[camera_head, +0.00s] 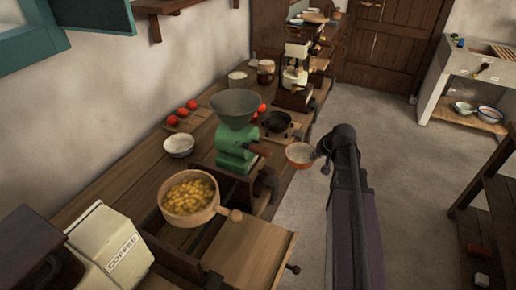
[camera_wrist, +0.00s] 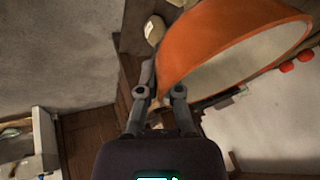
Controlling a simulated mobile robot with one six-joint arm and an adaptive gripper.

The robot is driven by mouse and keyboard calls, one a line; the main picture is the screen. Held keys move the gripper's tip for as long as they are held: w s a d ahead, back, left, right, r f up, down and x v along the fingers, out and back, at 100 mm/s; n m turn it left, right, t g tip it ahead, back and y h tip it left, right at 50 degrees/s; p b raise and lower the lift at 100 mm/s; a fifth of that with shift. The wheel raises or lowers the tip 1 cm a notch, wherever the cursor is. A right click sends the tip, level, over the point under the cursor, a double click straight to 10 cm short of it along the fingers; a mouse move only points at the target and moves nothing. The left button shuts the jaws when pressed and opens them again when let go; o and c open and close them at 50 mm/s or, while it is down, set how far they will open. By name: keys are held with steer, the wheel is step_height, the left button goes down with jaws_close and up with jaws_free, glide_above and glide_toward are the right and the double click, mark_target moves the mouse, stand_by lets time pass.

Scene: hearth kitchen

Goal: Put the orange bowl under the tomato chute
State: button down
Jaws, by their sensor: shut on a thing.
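The orange bowl (camera_head: 299,160) is in the air at the right side of the counter, with a pale inside and its opening facing up. In the wrist view the bowl (camera_wrist: 215,45) fills the upper right. My gripper (camera_head: 318,154) is shut on the bowl's near rim; its fingers (camera_wrist: 163,92) pinch the wall. A green mill (camera_head: 236,150) with a grey funnel (camera_head: 235,107) stands on the counter. A reddish-brown chute (camera_head: 258,149) sticks out from its right side, towards the bowl. The bowl is to the right of the chute, apart from it.
A wooden pan of yellow pieces (camera_head: 190,195) stands in front of the mill. A white bowl (camera_head: 179,145) and tomatoes on a board (camera_head: 184,116) lie to the left. A dark pan (camera_head: 275,121) is behind the chute. Open floor (camera_head: 400,190) lies to the right.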

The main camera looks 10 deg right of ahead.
steer(key=shift+w, duration=0.25)
steer(key=shift+w+a, duration=0.1)
steer(key=shift+w+a, duration=0.1)
steer(key=shift+a, duration=0.05)
steer(key=w+a, duration=0.2)
steer(key=a, duration=0.1)
steer(key=w+a, duration=0.3)
steer(key=a, duration=0.1)
steer(key=w+a, duration=0.2)
steer(key=a, duration=0.1)
steer(key=shift+w+a, duration=0.15)
steer(key=shift+a, duration=0.1)
steer(key=shift+w+a, duration=0.45)
steer(key=shift+a, duration=0.1)
steer(key=w+a, duration=0.2)
steer(key=shift+a+f+b, duration=0.2)
steer(key=shift+a+b, duration=0.1)
steer(key=shift+a, duration=0.1)
steer(key=shift+s+d+f+b, duration=0.1)
steer(key=shift+s+f+b, duration=0.05)
steer(key=shift+f+b, duration=0.4)
